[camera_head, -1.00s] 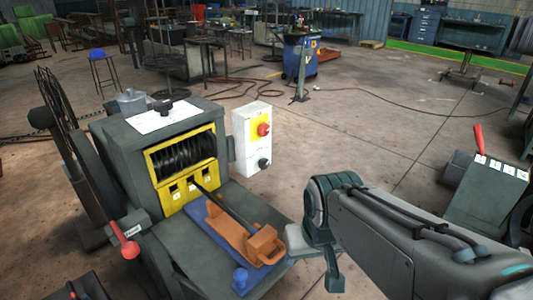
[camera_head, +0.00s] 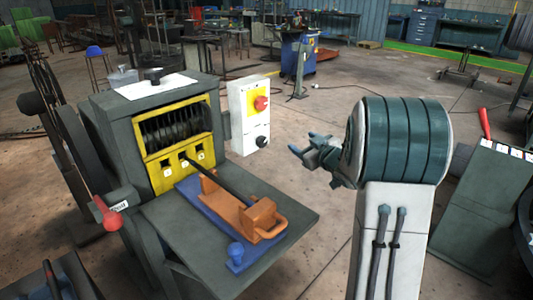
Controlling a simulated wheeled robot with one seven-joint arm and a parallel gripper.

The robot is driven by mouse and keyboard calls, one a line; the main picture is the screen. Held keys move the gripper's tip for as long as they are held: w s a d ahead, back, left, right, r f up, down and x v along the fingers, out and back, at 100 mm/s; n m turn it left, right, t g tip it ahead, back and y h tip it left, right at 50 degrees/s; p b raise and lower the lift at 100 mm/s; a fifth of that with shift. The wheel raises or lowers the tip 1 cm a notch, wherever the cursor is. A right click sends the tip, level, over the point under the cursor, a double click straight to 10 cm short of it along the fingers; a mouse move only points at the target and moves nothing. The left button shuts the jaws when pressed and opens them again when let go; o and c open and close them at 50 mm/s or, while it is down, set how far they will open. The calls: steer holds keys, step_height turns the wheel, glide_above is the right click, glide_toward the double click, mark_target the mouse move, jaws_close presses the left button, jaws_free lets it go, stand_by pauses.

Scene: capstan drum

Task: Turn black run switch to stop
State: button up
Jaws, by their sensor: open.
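The black run switch (camera_head: 261,141) is a small dark knob low on the front of a white control box (camera_head: 239,122). A red button (camera_head: 261,103) on a yellow plate sits above it. The box is mounted on the right side of the grey machine. The knob's setting is too small to read. My gripper (camera_head: 302,146) is open and empty, to the right of the box and apart from it, with its fingers pointing left towards it. My arm's wrist hides what lies behind it.
The grey machine (camera_head: 105,135) has a yellow-framed drum opening and a flat shelf (camera_head: 296,212) jutting out below the box. An orange block (camera_head: 262,217) on a blue base lies on the shelf. A red-knobbed lever (camera_head: 106,214) stands out at left. Floor right of the box is open.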

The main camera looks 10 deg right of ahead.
mark_target(264, 143)
step_height(264, 143, down, 6)
steer(key=a+n+g+y+b, duration=0.1)
steer(key=n+y+b, duration=0.15)
steer(key=y, duration=0.35)
steer(key=shift+n, duration=0.45)
steer(key=x, duration=1.3)
steer(key=shift+w+a+f+p, duration=0.15)
steer(key=shift+a+p, duration=0.15)
steer(key=shift+a, duration=0.15)
steer(key=c, duration=1)
